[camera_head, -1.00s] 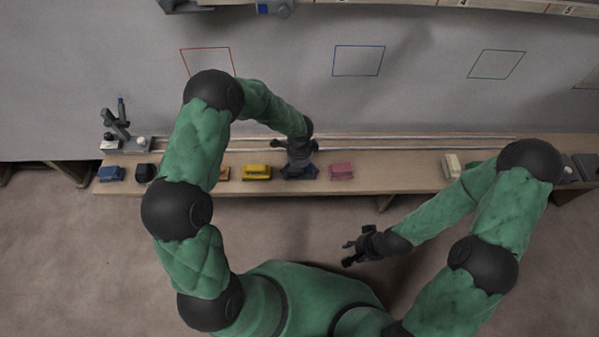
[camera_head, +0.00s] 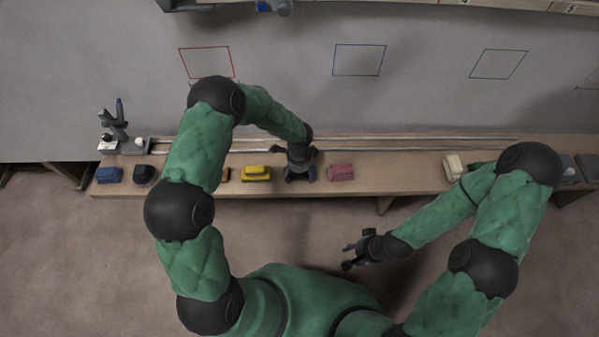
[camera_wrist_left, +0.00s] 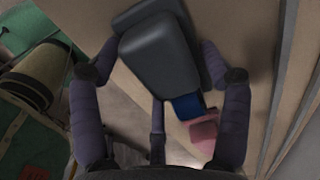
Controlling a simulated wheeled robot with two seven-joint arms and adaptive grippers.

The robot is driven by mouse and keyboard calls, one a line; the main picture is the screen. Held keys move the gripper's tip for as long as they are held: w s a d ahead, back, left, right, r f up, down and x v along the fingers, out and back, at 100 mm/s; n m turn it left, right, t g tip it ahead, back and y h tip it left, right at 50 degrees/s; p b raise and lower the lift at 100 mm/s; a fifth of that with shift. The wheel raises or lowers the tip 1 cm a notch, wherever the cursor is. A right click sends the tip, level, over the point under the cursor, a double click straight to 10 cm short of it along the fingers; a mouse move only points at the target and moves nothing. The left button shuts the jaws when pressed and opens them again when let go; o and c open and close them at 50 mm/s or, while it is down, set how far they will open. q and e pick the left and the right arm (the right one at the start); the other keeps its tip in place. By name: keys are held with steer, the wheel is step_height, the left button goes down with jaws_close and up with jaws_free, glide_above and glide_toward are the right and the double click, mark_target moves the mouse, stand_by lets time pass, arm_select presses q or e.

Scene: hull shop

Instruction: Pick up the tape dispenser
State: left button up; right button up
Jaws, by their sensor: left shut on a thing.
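My left gripper (camera_head: 299,168) is over the bench between a yellow item and a pink item. In the left wrist view its fingers (camera_wrist_left: 159,62) are closed around a dark grey, rounded block (camera_wrist_left: 160,52), which fits the tape dispenser, though no tape shows. In the head view the gripper mostly hides that block, and I cannot tell if it is clear of the bench top. My right gripper (camera_head: 349,256) is open and empty, in front of the bench and apart from it.
The long wooden bench (camera_head: 400,178) bears a yellow item (camera_head: 256,173), a pink item (camera_head: 341,172), a blue item (camera_head: 108,175), a black item (camera_head: 144,174) and a cream block (camera_head: 453,166). A microscope-like stand (camera_head: 114,125) is at the left. A grey wall rises behind.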

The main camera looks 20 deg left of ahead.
arm_select(q)
steer(key=shift+r+p, duration=0.3)
steer(key=shift+r, duration=0.1)
steer(key=r, duration=0.1)
steer(key=r+p, duration=0.2)
steer(key=shift+s+a+r, duration=0.2)
steer(key=shift+a+r, duration=0.05)
steer(key=s+a+r+p, duration=0.5)
steer(key=s+a+r, duration=0.3)
steer(key=a, duration=0.2)
steer(key=shift+s+a+r, duration=0.15)
steer(key=shift+a+r, duration=0.15)
steer(key=o, duration=0.7)
steer(key=shift+c, duration=0.2)
steer(key=c, duration=0.5)
